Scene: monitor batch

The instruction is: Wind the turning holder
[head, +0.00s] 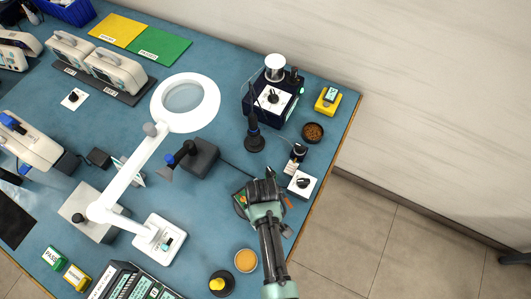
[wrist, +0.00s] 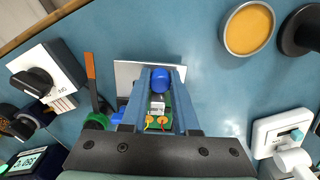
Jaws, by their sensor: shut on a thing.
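My gripper (head: 268,178) reaches over the right part of the blue bench in the head view. A pale grey plate (wrist: 125,72) lies beyond and partly under the fingers, with a blue part beside the left finger. It may be the turning holder; the fingers hide most of it, and I cannot tell whether the board touches it.
A white-topped box with a black knob (head: 302,184) stands close to the right. An orange-handled tool (wrist: 91,68) lies left of the fingers in the wrist view. The amber dish (head: 245,260) and magnifier lamp (head: 185,103) stand nearby. The bench's right edge is close.

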